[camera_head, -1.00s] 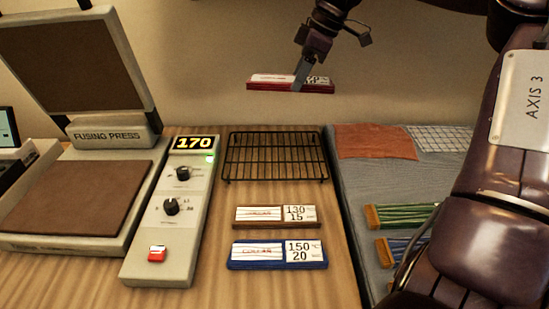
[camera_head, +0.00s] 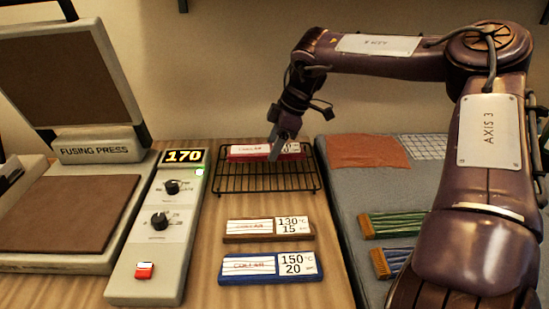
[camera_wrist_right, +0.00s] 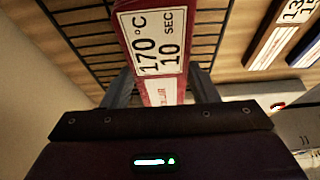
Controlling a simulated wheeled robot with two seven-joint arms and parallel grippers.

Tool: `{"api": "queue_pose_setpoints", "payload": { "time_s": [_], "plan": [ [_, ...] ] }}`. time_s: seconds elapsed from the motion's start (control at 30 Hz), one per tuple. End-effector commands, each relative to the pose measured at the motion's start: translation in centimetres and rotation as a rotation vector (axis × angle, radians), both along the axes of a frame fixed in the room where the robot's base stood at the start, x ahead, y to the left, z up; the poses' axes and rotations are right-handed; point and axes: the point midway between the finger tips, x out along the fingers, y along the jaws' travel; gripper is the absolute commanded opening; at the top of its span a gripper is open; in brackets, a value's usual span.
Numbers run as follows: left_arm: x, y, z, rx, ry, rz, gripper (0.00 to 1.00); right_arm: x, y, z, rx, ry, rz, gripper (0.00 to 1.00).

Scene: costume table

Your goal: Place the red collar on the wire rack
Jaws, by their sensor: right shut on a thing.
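The red collar (camera_head: 250,153) is a flat red block with a white label. In the wrist view its label (camera_wrist_right: 157,45) reads 170 °C, 10 SEC. My right gripper (camera_head: 277,153) is shut on it, with a finger on each side. The collar is level over the back part of the black wire rack (camera_head: 262,182); the rack's bars also show beneath it in the wrist view (camera_wrist_right: 88,42). Whether the collar touches the bars cannot be told. My left gripper is not in view.
A brown collar block (camera_head: 250,236) and a blue one (camera_head: 232,279) lie in front of the rack. The control box (camera_head: 150,254) reading 170 and the open fusing press (camera_head: 68,258) stand left. A grey mat (camera_head: 350,190) with fabric swatches and bundles lies right.

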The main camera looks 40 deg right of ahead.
Motion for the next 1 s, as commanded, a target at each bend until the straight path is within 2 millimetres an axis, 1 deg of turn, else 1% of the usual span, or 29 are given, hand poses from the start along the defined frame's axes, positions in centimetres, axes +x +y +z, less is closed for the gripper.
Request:
{"api": "queue_pose_setpoints", "payload": {
  "time_s": [0.13, 0.33, 0.73, 0.77, 0.9, 1.0],
  "plan": [
    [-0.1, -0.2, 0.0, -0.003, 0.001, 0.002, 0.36, 0.0, 0.0, -1.2, 0.001, 0.001, 0.0, 0.27],
    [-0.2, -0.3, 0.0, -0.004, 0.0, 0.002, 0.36, -0.1, 0.0, -4.1, 0.001, 0.002, 0.0, 0.27],
    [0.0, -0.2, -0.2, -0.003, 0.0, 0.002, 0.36, 0.0, 0.0, -4.6, 0.0, -0.001, 0.0, 0.27],
    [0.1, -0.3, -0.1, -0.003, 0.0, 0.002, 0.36, 0.0, 0.0, -4.6, 0.0, -0.001, 0.0, 0.56],
    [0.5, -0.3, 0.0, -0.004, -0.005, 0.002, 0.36, 0.0, 0.0, -4.5, 0.0, 0.0, 0.0, 0.75],
    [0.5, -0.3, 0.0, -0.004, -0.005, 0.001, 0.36, 0.0, 0.0, -4.5, 0.0, 0.0, 0.0, 0.76]
  ]
}}
